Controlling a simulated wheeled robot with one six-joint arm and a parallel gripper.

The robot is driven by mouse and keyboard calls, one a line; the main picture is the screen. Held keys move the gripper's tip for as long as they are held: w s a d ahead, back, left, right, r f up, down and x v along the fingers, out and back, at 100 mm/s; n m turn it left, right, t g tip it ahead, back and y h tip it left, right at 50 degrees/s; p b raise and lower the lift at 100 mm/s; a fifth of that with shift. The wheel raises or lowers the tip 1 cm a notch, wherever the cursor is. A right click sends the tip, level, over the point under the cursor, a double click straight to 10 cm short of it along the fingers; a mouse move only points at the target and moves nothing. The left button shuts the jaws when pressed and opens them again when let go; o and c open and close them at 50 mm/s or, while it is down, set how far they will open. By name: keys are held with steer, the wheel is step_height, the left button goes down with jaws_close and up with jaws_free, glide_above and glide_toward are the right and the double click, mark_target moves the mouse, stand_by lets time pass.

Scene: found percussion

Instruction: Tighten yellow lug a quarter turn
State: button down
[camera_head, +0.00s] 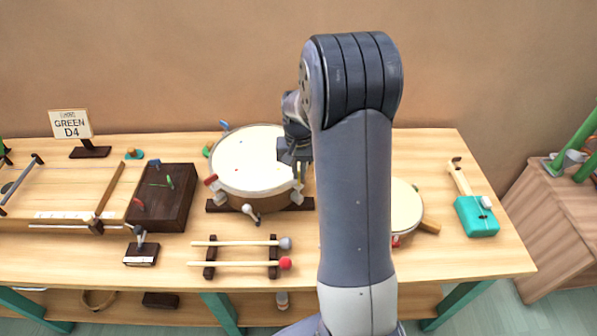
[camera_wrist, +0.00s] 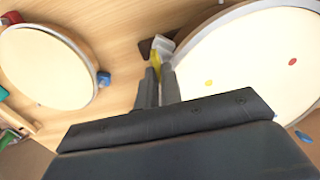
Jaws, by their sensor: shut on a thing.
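The large drum (camera_head: 250,158) with a cream head stands on a dark stand on the table. It fills the right of the wrist view (camera_wrist: 240,50). The yellow lug (camera_wrist: 155,60) sits at the drum's rim, beside a pale bracket (camera_wrist: 162,44). My gripper (camera_wrist: 160,75) is shut on the yellow lug, its two fingers close together around it.
A smaller drum (camera_head: 405,207) stands to the right, partly behind my arm; it also shows in the wrist view (camera_wrist: 45,65). Two mallets (camera_head: 240,264) lie on a rack in front. A dark wooden box (camera_head: 165,200) is on the left. A teal block (camera_head: 476,217) is far right.

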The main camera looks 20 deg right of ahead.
steer(key=m, duration=0.4)
steer(key=shift+d+m, duration=0.1)
steer(key=shift+m, duration=0.2)
steer(key=shift+s+m+b, duration=0.1)
steer(key=shift+m+b, duration=0.35)
steer(key=shift+m, duration=1.45)
steer(key=c, duration=1.6)
jaws_free()
step_height(320, 180, up, 11)
steer(key=shift+f+b, duration=0.1)
steer(key=shift+b, duration=0.2)
steer(key=shift+f, duration=0.1)
